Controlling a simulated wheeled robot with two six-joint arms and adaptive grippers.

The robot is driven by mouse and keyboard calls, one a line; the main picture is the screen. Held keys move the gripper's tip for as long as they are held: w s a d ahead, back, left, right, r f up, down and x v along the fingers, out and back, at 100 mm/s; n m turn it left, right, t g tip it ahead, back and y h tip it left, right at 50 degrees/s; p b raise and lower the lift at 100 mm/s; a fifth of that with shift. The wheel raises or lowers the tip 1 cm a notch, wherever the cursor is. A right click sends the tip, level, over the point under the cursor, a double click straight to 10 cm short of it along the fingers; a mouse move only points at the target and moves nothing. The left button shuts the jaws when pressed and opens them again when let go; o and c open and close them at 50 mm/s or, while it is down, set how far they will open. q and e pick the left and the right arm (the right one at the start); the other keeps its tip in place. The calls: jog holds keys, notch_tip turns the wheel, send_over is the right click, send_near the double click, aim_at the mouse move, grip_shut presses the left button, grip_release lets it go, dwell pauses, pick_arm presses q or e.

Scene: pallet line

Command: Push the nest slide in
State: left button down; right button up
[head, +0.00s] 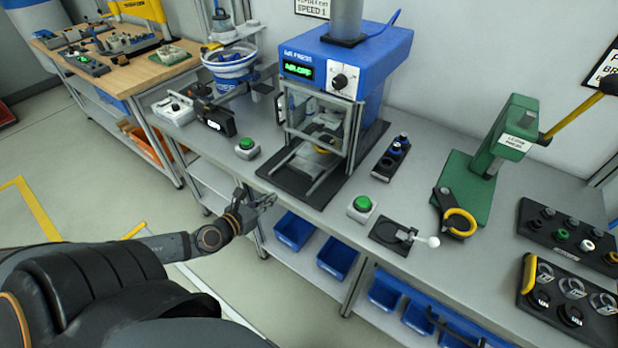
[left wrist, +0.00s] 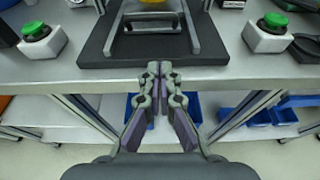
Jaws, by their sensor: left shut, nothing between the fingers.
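The nest slide (head: 292,169) is a grey metal frame on rails at the front of the blue air press (head: 350,75). It sticks out toward the front edge of the dark base plate. In the left wrist view the slide's front bar (left wrist: 153,47) lies straight ahead, with a yellow part (left wrist: 152,2) behind it at the top edge. My left gripper (head: 268,200) is just off the bench's front edge, in front of the slide. Its fingertips (left wrist: 160,68) are together, with nothing between them, apart from the slide. My right gripper is not in view.
Green-button boxes stand left (head: 247,148) and right (head: 361,208) of the press's base plate (head: 310,200). A lever with a white knob (head: 433,242) and a green press (head: 500,150) stand further right. Blue bins (head: 336,258) hang below the bench.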

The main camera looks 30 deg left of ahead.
aim_at(297, 182)
pick_arm(q)
jog(key=p+x, duration=0.1)
jog(key=x, duration=0.1)
jog(key=p+x, duration=0.1)
jog(key=x, duration=0.2)
jog(key=r+p+x, duration=0.1)
jog(key=p+x, duration=0.1)
jog(key=shift+w+d+f, duration=0.1)
jog(key=shift+w+f, duration=0.05)
jog(key=shift+w, duration=0.2)
jog(key=x, duration=0.6)
jog(key=shift+p, duration=0.4)
jog(key=shift+w, duration=0.15)
jog(key=shift+w, duration=0.1)
